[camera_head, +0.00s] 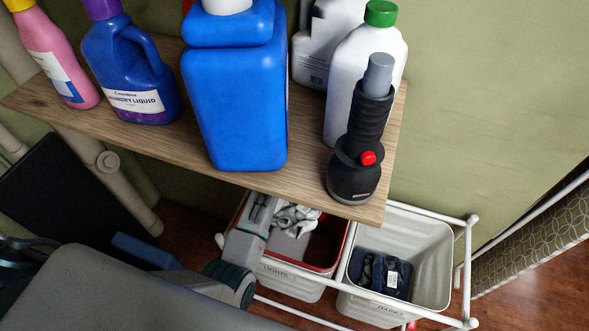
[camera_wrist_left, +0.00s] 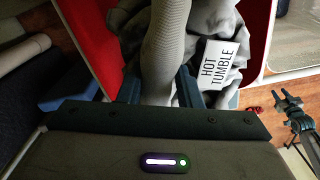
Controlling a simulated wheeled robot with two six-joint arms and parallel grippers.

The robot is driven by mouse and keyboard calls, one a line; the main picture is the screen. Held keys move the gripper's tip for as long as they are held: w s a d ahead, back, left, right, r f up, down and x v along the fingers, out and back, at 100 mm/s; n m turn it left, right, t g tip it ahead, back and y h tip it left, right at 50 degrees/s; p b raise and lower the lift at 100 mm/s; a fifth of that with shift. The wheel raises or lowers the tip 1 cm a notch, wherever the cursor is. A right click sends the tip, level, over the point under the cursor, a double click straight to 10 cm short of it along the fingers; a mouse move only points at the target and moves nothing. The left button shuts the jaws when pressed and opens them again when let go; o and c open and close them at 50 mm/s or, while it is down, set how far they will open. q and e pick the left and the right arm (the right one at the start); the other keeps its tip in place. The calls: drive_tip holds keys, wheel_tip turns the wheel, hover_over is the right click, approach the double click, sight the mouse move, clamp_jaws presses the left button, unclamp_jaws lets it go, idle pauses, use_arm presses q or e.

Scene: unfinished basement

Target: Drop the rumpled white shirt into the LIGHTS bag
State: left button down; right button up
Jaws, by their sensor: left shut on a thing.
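The rumpled white shirt (camera_head: 297,220), greyish in this light, is at the mouth of the LIGHTS bag (camera_head: 300,284), against its red lining. My left gripper (camera_head: 262,212) is over the left part of that bag, partly hidden by the shelf. In the left wrist view, my left gripper (camera_wrist_left: 160,90) is shut on a ribbed fold of the shirt (camera_wrist_left: 166,45). More of the cloth bunches around it, with a HOT TUMBLE tag showing. Whether the cloth touches the bag's bottom cannot be told. My right gripper (camera_wrist_left: 289,103) shows at the right, empty, its fingers apart.
The DARKS bag (camera_head: 432,237), holding a dark folded garment (camera_head: 380,274), stands right of the LIGHTS bag in a white frame (camera_head: 470,245). A wooden shelf (camera_head: 305,188) overhangs both bags, carrying several bottles and a black flashlight (camera_head: 358,150) near its front edge.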

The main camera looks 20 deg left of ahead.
use_arm(q)
drive_tip(key=shift+s+f, duration=0.3)
drive_tip(key=shift+s, duration=0.3)
drive_tip(key=shift+w+f, duration=0.15)
drive_tip(key=shift+f, duration=1.05)
drive_tip(key=shift+w+f, duration=0.1)
drive_tip(key=shift+f, duration=1.05)
drive_tip(key=shift+s, duration=0.1)
use_arm(e)
drive_tip(key=shift+s, duration=0.2)
use_arm(q)
drive_tip(key=shift+s+r, duration=0.1)
use_arm(e)
drive_tip(key=shift+s, duration=0.15)
use_arm(q)
drive_tip(key=c, duration=0.9)
unclamp_jaws()
drive_tip(key=shift+c, duration=0.2)
